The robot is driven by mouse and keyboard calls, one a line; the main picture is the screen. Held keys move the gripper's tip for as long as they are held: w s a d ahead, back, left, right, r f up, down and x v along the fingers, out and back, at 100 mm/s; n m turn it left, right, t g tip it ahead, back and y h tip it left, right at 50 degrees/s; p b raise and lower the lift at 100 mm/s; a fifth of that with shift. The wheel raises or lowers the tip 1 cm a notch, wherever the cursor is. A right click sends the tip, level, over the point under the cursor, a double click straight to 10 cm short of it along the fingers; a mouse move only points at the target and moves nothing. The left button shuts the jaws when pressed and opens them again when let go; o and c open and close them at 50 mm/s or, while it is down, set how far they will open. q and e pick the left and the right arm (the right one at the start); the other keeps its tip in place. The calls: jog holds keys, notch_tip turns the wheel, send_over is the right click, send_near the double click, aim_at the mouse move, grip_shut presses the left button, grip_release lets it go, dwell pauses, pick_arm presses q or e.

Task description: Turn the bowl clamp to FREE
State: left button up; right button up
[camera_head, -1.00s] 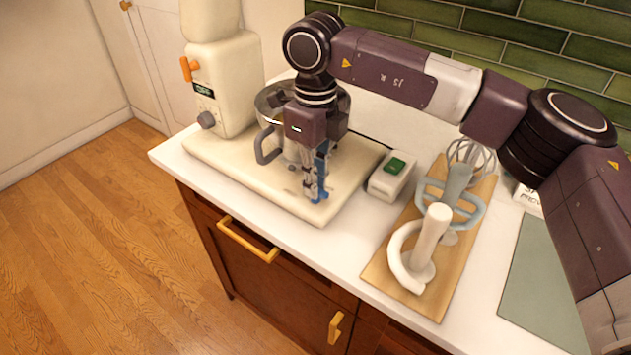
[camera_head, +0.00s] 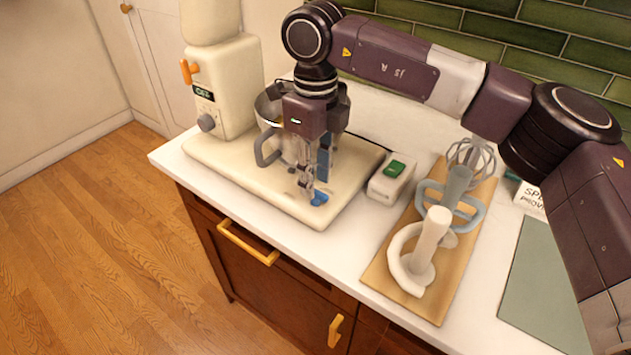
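The cream stand mixer (camera_head: 228,85) stands at the back left of the counter. Its steel bowl (camera_head: 266,108) sits on the mixer base, mostly hidden behind my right gripper. A small blue piece (camera_head: 319,199), apparently the bowl clamp's lever, shows low at the front of the base. Any FREE marking is too small to read. My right gripper (camera_head: 312,186) points down in front of the bowl, its fingertips at the blue piece. Whether it touches or grips it cannot be told. My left gripper is not in view.
A white box with a green switch (camera_head: 395,168) stands right of the mixer base. A wooden board (camera_head: 438,308) holds a white beater, a grey-blue beater and a whisk. A grey-green mat (camera_head: 540,285) lies at the right. Counter front is clear.

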aim_at(316, 190)
notch_tip(316, 190, up, 10)
jog(key=shift+r, duration=0.15)
dwell(0.4)
